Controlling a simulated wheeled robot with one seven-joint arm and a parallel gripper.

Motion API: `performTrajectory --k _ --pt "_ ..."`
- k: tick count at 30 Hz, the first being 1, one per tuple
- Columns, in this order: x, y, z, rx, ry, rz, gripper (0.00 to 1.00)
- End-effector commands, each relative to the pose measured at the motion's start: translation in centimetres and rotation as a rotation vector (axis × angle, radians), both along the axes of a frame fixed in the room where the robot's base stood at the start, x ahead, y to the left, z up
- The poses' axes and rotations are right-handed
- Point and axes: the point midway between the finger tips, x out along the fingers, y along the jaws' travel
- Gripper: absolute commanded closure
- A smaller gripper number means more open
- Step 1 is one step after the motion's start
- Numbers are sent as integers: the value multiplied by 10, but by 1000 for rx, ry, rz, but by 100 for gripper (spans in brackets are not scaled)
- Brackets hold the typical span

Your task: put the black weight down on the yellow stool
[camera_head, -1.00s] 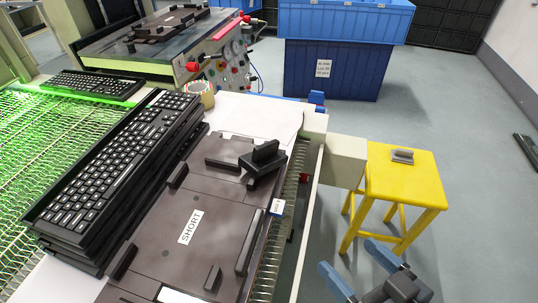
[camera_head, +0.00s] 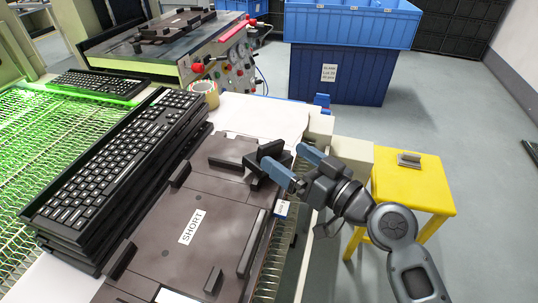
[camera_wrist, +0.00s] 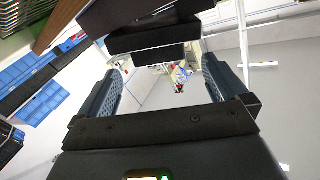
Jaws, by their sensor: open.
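The black weight (camera_head: 268,151) sits on the right side of the dark fixture plate (camera_head: 213,201), which is marked SHORT. My gripper (camera_head: 283,154) is at the weight, its blue fingers apart and one partly hiding it in the head view. In the wrist view the fingers of my gripper (camera_wrist: 163,68) stand wide apart, and a black block, seemingly the weight (camera_wrist: 155,35), is at the top ahead of them. I cannot tell whether a finger touches it. The yellow stool (camera_head: 428,190) stands to the right of the table, partly hidden behind my arm.
A small grey object (camera_head: 409,159) lies on the stool seat; the rest of the visible seat is bare. A keyboard stack (camera_head: 110,165) lies left of the plate. A tape roll (camera_head: 204,92) is behind it. Blue crates (camera_head: 340,70) stand at the back.

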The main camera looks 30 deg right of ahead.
Motion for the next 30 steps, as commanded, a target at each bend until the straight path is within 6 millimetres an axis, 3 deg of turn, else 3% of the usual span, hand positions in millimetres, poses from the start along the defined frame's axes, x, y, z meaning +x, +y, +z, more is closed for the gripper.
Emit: performTrajectory --k 12,22,30 --pt "50 11 6 1 1 -1 0" --pt "56 14 4 0 1 -1 0" --pt "56 13 4 0 1 -1 26"
